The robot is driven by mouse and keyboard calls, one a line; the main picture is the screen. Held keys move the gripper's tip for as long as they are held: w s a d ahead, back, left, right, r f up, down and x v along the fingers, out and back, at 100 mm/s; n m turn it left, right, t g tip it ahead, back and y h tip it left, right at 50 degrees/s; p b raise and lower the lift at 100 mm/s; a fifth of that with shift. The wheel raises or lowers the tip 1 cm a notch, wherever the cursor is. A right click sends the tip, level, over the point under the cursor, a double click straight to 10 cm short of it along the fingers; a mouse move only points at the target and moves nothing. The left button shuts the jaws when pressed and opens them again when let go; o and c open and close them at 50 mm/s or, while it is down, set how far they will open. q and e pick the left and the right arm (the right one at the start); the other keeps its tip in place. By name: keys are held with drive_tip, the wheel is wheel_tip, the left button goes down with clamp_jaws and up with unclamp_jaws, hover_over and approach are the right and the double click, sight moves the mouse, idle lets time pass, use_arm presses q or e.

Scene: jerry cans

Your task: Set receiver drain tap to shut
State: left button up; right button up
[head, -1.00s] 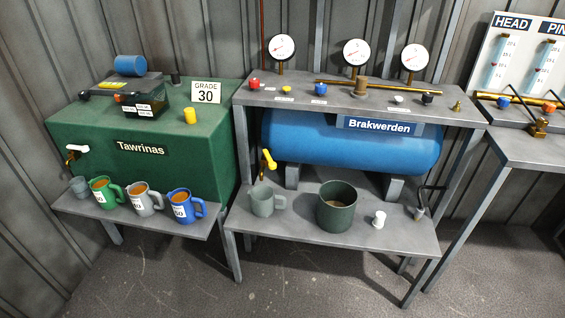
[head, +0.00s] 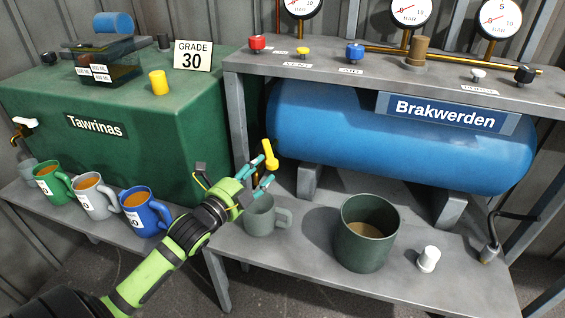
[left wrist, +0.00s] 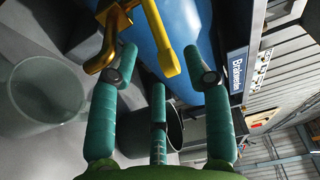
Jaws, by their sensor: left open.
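The receiver drain tap has a yellow lever (head: 269,154) at the left end of the blue Brakwerden tank (head: 390,130). In the left wrist view the lever (left wrist: 159,38) runs from its brass body (left wrist: 110,32) down between my fingertips. My left gripper (head: 262,177) is just below and beside the lever, over the grey mug. It is open; in the left wrist view its teal fingers (left wrist: 160,62) are spread on both sides of the lever's end, with no clear contact. The brass body is mostly hidden in the head view. My right gripper is not in view.
A grey mug (head: 262,222) stands right under the tap. A dark green pot (head: 366,240) and a white cap (head: 428,259) stand to the right on the lower shelf. Several filled mugs, including a blue one (head: 147,214), stand left of my arm.

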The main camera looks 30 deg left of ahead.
sight(271, 160)
use_arm(q)
drive_tip(key=shift+w+d+b, duration=0.1)
drive_tip(key=shift+w+b, duration=0.35)
drive_tip(key=shift+w, duration=2.45)
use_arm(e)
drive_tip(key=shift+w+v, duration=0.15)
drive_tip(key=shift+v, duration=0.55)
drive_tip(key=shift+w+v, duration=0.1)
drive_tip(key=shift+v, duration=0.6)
use_arm(q)
clamp_jaws()
